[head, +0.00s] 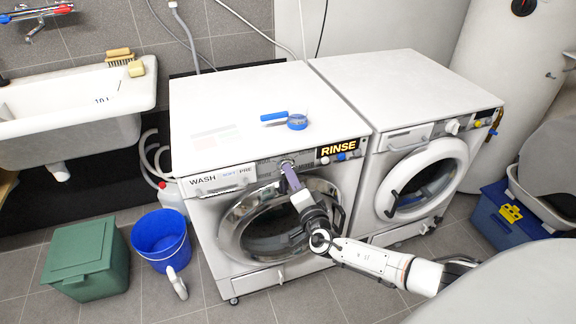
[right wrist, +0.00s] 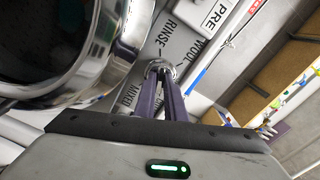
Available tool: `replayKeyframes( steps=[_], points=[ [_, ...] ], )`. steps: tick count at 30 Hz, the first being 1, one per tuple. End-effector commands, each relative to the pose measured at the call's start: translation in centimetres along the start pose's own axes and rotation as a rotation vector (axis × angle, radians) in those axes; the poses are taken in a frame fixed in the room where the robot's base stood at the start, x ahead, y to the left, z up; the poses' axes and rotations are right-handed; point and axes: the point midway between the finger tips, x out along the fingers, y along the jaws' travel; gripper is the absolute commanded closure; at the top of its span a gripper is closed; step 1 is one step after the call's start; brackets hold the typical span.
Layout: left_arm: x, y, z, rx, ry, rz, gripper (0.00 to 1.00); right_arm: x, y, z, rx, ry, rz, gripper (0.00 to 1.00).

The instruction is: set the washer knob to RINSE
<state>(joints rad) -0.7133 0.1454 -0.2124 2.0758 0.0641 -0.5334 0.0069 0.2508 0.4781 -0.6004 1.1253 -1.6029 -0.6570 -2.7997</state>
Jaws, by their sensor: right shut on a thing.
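The washer (head: 250,85) is the left of two white front-loading machines. Its knob (head: 286,164) is on the front panel above the round door. My right gripper (head: 289,172) reaches up from below and is shut on the knob. In the right wrist view, the purple fingers of the gripper (right wrist: 163,80) close on the silvery knob (right wrist: 160,66). The labels RINSE, WOOL and MIXED stand around it; its pointer is not clear. My left gripper is not in view.
The second machine (head: 408,90) stands close on the right. A sink (head: 75,105), a blue bucket (head: 161,240) and a green bin (head: 85,262) are on the left. The washer's round door (head: 245,222) is below the knob.

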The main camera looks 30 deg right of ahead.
Motion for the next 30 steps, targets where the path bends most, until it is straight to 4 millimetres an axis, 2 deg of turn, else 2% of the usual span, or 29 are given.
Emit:
replayKeyframes(
  steps=[1, 13, 20, 21, 24, 30],
  points=[
    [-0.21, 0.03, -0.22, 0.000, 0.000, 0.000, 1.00, 0.39, -0.62, -0.46, -0.016, 0.009, -0.008, 1.00],
    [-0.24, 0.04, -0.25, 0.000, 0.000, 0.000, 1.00, 0.40, -0.52, -0.44, -0.037, 0.009, -0.008, 1.00],
    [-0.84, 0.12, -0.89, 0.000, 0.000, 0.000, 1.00, 0.38, -0.58, -0.46, -0.125, 0.009, -0.007, 1.00],
    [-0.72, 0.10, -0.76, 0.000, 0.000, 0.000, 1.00, 0.37, -0.44, -0.40, -0.125, 0.009, -0.007, 0.85],
    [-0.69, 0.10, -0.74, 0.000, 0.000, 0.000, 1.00, 0.38, -0.47, -0.38, -0.123, 0.009, -0.008, 0.68],
    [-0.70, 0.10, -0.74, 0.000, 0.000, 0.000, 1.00, 0.37, -0.57, -0.29, -0.121, 0.007, -0.010, 0.66]
  ],
)
